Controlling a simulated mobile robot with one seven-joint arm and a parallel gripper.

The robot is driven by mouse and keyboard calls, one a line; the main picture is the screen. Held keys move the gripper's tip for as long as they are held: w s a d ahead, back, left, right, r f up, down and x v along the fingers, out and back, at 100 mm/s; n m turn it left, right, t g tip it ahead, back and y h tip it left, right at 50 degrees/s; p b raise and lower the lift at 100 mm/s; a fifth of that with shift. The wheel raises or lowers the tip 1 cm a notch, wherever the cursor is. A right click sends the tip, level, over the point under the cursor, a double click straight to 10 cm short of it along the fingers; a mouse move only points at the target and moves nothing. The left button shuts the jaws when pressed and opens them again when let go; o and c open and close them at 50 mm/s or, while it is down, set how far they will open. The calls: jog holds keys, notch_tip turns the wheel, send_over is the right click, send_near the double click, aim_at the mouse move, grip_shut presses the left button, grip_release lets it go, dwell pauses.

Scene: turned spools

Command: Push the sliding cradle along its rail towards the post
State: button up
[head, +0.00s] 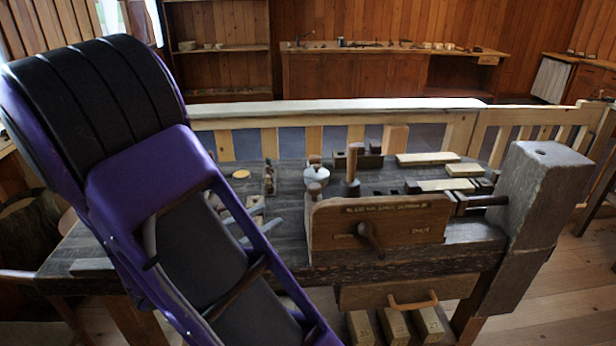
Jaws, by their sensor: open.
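A bench (285,232) with a dark worn top stands in the middle of the head view. A brown round post (353,168) stands upright on it, behind a wooden front board (385,222). Turned wooden pieces (316,176) with rounded tops stand just left of the post. I cannot tell for certain which part is the sliding cradle, and its rail is not clear. My purple and black arm (150,170) fills the left side and hides part of the bench's left end. My gripper is not visible.
A thick grey upright block (543,190) stands at the bench's right end, beside a dark clamp part (470,202). Pale wood blocks (428,159) lie at the back right. A dark block (358,158) sits behind the post. A wooden railing (335,115) runs behind the bench.

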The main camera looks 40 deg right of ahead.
aim_at(310, 192)
jog(key=w+d, duration=0.1)
jog(key=d, duration=0.4)
jog(key=w+d+f+n, duration=0.1)
jog(key=d, duration=0.5)
jog(key=w+d+n+t, duration=0.1)
jog(key=w+d, duration=0.1)
jog(key=d, duration=0.3)
jog(key=shift+d+f, duration=0.25)
jog(key=shift+d, duration=0.05)
jog(key=shift+c, duration=0.3)
grip_shut()
dwell(0.6)
